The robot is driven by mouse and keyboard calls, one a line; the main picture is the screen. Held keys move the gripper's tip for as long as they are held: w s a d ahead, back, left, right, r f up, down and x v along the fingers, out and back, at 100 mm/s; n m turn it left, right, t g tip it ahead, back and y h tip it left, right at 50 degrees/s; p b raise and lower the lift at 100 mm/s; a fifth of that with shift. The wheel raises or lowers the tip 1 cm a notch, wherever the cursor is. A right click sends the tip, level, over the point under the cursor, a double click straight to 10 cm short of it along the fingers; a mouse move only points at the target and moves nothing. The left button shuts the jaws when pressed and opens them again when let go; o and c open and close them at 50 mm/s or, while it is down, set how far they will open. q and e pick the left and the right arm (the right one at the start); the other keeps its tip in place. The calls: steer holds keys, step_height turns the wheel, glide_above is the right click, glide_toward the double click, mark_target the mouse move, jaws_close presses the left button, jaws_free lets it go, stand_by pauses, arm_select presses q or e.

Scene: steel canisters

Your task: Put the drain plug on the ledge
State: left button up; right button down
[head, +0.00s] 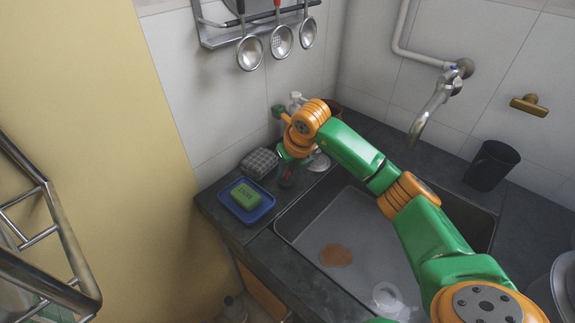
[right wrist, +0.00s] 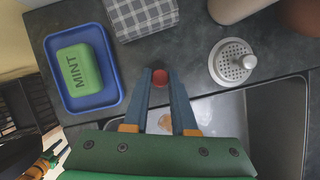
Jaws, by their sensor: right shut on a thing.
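My right gripper (right wrist: 160,80) is shut on a small round red-and-dark piece, which I take to be the drain plug (right wrist: 160,77), held between its fingertips. In the head view the right gripper (head: 288,177) is at the back left of the sink, partly hidden by its own wrist. In the wrist view the plug appears over the dark counter ledge (right wrist: 195,75), just beyond the sink's edge. I cannot tell whether it touches the surface.
A blue dish (head: 227,208) with a green MINT soap (head: 246,196) and a folded checked cloth (head: 259,162) lie left of the gripper. A metal strainer (right wrist: 232,62) is to its right. The sink (head: 375,250) has a brown stain. A dark cup (head: 491,166) stands at right.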

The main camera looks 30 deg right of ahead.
steer(key=shift+f, duration=0.1)
steer(key=c, duration=1.2)
jaws_free()
steer(key=shift+f, duration=0.1)
steer(key=o, duration=0.5)
steer(key=shift+s+r, duration=0.1)
steer(key=shift+r, duration=0.5)
steer(key=v, duration=1.1)
steer(key=shift+s+r, duration=0.1)
steer(key=shift+s, duration=0.05)
